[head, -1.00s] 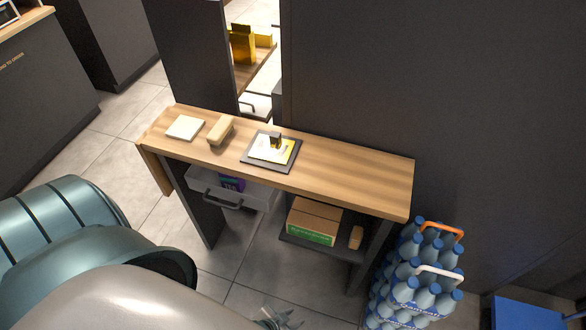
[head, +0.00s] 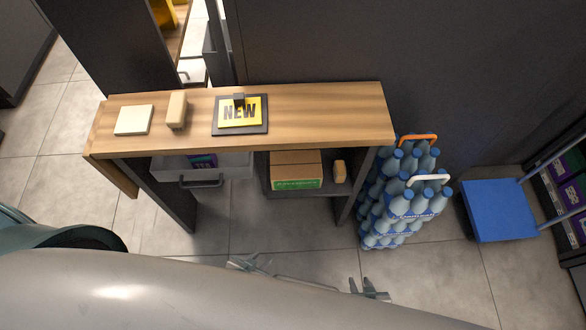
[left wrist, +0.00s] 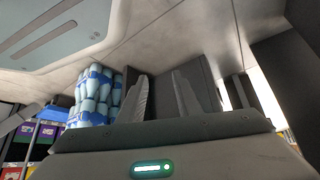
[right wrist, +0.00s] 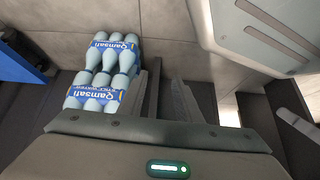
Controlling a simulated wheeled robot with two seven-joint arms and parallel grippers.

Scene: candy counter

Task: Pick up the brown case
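A brown cardboard case (head: 296,165) with a green label sits on the lower shelf under the wooden counter in the head view. A small tan block-like item (head: 340,172) stands just right of it. Another tan item (head: 176,109) lies on the counter top. My left gripper (head: 250,264) is low in front of the counter, apart from the case; its fingers stand apart and empty in the left wrist view (left wrist: 162,90). My right gripper (head: 370,288) is lower and further right, also open and empty in the right wrist view (right wrist: 163,92). Neither wrist view clearly shows the case.
The counter (head: 320,110) holds a cream square (head: 133,120) and a NEW sign (head: 241,114). An open grey drawer (head: 225,168) hangs left of the case. Stacked blue bottle packs (head: 400,205) stand to the right, with a blue cart (head: 497,211) beyond. Floor before the counter is clear.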

